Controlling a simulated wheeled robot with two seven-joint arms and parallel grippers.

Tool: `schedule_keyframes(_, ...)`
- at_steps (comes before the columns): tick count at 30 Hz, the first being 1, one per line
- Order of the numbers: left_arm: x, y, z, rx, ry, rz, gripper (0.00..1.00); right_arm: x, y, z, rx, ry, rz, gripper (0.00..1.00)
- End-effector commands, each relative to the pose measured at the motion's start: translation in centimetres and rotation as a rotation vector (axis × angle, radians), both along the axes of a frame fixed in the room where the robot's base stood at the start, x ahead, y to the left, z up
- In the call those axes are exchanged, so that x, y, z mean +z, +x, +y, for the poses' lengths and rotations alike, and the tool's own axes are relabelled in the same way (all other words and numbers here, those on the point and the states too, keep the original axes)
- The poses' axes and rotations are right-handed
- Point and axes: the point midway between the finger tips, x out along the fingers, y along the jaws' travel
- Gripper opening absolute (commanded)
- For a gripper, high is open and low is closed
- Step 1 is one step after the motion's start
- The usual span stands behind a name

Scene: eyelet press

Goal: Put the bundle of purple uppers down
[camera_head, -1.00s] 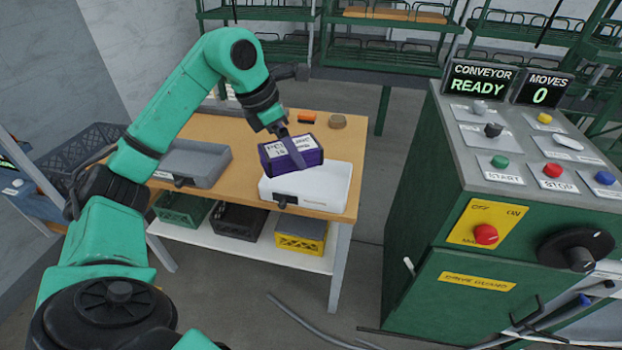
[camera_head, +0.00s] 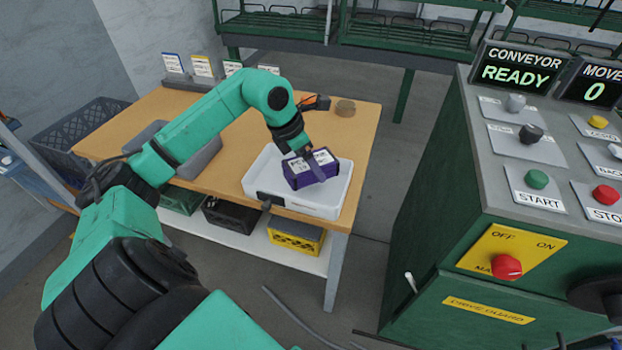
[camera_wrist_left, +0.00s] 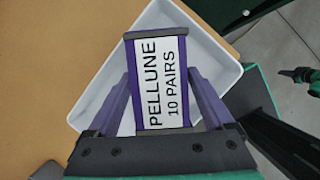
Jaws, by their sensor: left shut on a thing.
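The bundle of purple uppers (camera_head: 318,177) is a small purple block with a white label. My left gripper (camera_head: 311,158) is shut on it from above. The bundle is within the outline of a white tray (camera_head: 337,203) at the table's right end; I cannot tell if it touches the tray floor. In the left wrist view the bundle's label (camera_wrist_left: 161,83) reads PELLUNE 10 PAIRS, with a finger along each side, and the white tray (camera_wrist_left: 218,58) shows around it.
A grey tray (camera_head: 203,160) lies left of the white one, partly behind my left arm. An orange-and-black object (camera_head: 316,103) and a brown round piece (camera_head: 345,107) are at the table's back. The green control cabinet (camera_head: 440,215) stands to the right.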

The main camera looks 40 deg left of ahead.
Motion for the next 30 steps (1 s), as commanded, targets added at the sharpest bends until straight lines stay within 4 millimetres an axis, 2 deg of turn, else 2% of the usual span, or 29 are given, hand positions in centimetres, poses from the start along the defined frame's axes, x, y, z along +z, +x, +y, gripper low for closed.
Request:
schedule_keyframes(3,-1.1,0.0,0.0,0.0,0.0,-0.001,0.07,0.2,1.0,0.1,0.0,0.002,-0.018,0.0)
schedule_keyframes(9,-4.5,0.0,0.0,-0.001,-0.002,0.0,0.07,0.2,1.1,0.1,0.0,0.002,-0.018,0.0)
schedule_keyframes(19,-5.1,0.0,0.0,0.0,0.001,-0.003,0.07,-0.3,0.7,0.1,-0.001,0.002,-0.014,0.0)
schedule_keyframes(20,-5.1,0.0,0.0,-0.001,0.001,-0.001,0.94,-0.2,0.7,0.1,-0.001,0.002,-0.013,0.0)
schedule_keyframes(21,-5.0,0.0,0.0,-0.001,0.001,-0.001,1.0,-0.1,0.6,0.1,-0.001,0.002,-0.012,0.0)
schedule_keyframes(30,-4.5,0.0,0.0,0.0,0.001,0.0,1.0,0.3,0.6,0.1,-0.002,0.002,-0.01,0.0)
